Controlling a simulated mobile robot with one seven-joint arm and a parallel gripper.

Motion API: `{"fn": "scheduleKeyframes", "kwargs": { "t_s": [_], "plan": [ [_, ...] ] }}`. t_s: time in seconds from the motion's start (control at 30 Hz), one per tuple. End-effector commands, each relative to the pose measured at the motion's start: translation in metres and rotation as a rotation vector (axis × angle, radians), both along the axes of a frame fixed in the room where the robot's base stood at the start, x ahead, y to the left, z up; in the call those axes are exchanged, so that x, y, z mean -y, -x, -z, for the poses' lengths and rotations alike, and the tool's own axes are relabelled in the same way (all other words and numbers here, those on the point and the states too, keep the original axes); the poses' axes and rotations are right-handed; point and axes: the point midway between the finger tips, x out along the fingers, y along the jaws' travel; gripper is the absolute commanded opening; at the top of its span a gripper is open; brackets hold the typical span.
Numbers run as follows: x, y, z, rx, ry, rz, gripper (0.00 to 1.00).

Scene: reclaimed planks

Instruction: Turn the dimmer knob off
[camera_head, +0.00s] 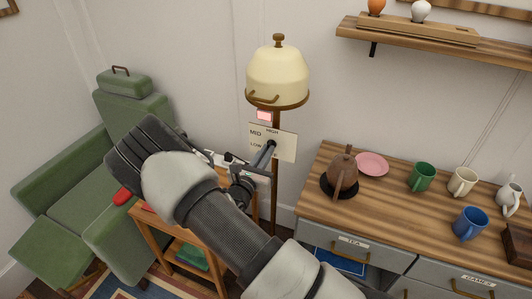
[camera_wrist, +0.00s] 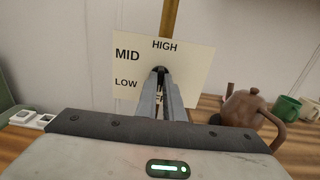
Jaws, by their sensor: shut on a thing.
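A cream plate (camera_head: 286,148) with the words LOW, MID and HIGH is fixed to the brown pole of a floor lamp (camera_head: 277,78). In the wrist view the plate (camera_wrist: 193,64) faces me, with HIGH at the top and MID and LOW on the left. The dark dimmer knob (camera_wrist: 160,71) is at the plate's middle, mostly hidden by my fingers. My gripper (camera_head: 269,147) is shut on the knob; its fingertips (camera_wrist: 162,80) meet there. A small pinkish-red panel (camera_head: 264,116) shows under the shade.
A wooden-topped cabinet (camera_head: 390,193) at the right bears a brown teapot (camera_head: 342,172), a pink plate (camera_head: 372,163) and several mugs. A green armchair (camera_head: 85,200) is at the left. A small wooden side table (camera_head: 165,228) stands below my arm. A shelf (camera_head: 430,42) hangs upper right.

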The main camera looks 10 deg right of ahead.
Motion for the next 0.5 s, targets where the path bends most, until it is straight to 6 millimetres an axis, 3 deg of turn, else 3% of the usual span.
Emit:
{"fn": "scheduleKeyframes", "kwargs": {
  "t_s": [0.03,0.13,0.5],
  "plan": [
    [-0.0004,0.0006,0.0009,-0.003,0.001,-0.001,0.13],
    [-0.0003,0.0005,0.0008,-0.002,0.001,-0.001,0.27],
    [-0.0037,0.0044,0.0003,-0.001,-0.001,-0.001,0.27]
  ]
}}
